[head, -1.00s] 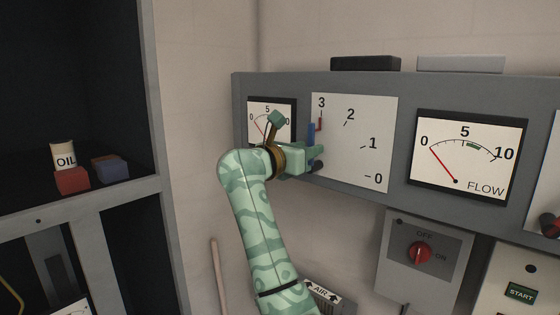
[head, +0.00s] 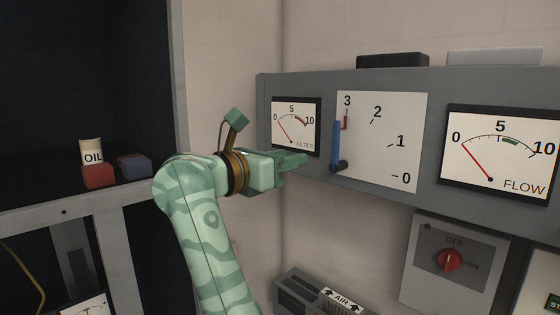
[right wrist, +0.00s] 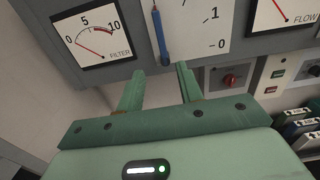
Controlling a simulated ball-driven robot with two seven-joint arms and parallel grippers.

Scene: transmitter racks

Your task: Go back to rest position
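My right gripper (head: 296,160) is in front of the lower left of the grey panel (head: 385,188), to the left of the blue lever (head: 337,140), and apart from it. In the right wrist view its two green fingers (right wrist: 160,85) stand spread with nothing between them, so it is open and empty. The blue lever also shows in the right wrist view (right wrist: 160,38), beyond the fingertips. It stands nearly upright at the left side of the white 0-to-3 scale (head: 385,140), by a red mark near 3. My left gripper is not in view.
The FILTER gauge (head: 296,127) is close behind the gripper; the FLOW gauge (head: 500,155) is further right. Below are a red switch (head: 449,260) and an AIR unit (head: 342,300).

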